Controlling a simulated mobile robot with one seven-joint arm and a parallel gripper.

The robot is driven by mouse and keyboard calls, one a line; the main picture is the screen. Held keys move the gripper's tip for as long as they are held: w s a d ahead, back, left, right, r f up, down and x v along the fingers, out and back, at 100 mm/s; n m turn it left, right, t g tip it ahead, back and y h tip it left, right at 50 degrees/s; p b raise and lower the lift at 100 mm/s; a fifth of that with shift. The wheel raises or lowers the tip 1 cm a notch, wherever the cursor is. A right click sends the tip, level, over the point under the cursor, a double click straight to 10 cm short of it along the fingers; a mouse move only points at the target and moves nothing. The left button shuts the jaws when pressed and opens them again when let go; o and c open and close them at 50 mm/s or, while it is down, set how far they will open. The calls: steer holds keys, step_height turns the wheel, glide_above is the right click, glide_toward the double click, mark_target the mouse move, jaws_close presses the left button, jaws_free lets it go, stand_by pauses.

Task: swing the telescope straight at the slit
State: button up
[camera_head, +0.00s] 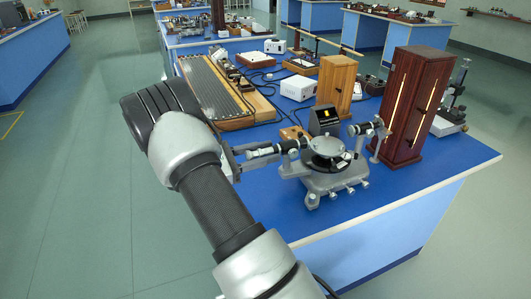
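A shorter tube (365,128), apparently the collimator, points right toward a dark red wooden cabinet (408,125) with bright vertical slots. The slit itself is too small to make out. My gripper (238,159) is at the outer left end of the telescope, partly hidden behind my arm. Its opening and any contact are unclear.
A small black display box (324,120) stands just behind the spectrometer, with a light wooden box (337,82) farther back. A long ribbed board (214,92) lies at the left. A stand (452,110) is right of the cabinet. The bench's front right corner is clear.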

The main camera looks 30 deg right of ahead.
steer(key=w+a, duration=0.3)
steer(key=a, duration=1.4)
